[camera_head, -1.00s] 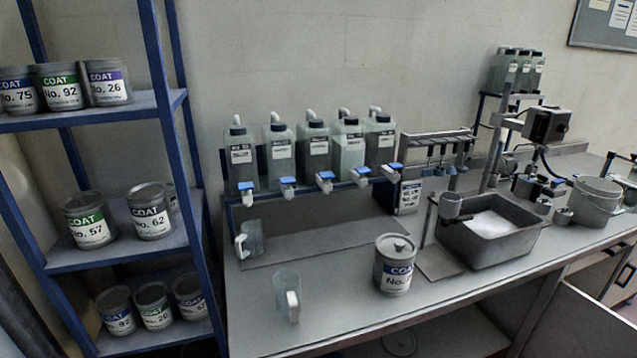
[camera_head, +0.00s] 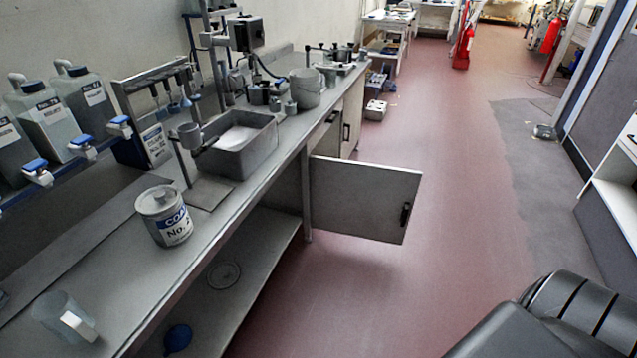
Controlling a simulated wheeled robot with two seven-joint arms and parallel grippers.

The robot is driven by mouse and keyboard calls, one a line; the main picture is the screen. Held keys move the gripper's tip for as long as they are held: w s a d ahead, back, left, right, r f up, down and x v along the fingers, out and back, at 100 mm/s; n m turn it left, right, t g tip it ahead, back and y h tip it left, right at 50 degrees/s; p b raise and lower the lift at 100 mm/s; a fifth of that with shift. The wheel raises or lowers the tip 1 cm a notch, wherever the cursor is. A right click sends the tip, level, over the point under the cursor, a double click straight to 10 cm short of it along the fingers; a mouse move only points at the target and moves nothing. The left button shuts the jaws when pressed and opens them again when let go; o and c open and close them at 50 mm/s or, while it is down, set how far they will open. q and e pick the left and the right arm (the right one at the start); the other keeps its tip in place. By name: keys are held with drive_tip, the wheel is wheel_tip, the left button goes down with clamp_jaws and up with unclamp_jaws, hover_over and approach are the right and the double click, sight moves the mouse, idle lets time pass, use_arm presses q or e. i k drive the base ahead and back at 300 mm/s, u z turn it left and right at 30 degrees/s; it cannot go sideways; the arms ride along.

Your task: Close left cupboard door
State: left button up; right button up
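The cupboard door (camera_head: 362,198) stands wide open under the workbench, swung out over the red floor. It is a grey panel with a dark handle (camera_head: 405,214) near its free edge. Its hinge side meets the bench by a metal leg. Another cupboard front (camera_head: 350,122) further along the bench has a dark handle and looks shut. Neither of my grippers is in view. A dark, ribbed arm part of mine (camera_head: 562,318) shows at the bottom right, apart from the door.
The red floor (camera_head: 470,180) right of the door is clear. A white shelf unit (camera_head: 615,185) stands at right.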

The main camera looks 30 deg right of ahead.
sight(373, 202)
drive_tip(key=z, duration=2.5)
drive_tip(key=i, duration=1.9)
drive_tip(key=u, duration=2.55)
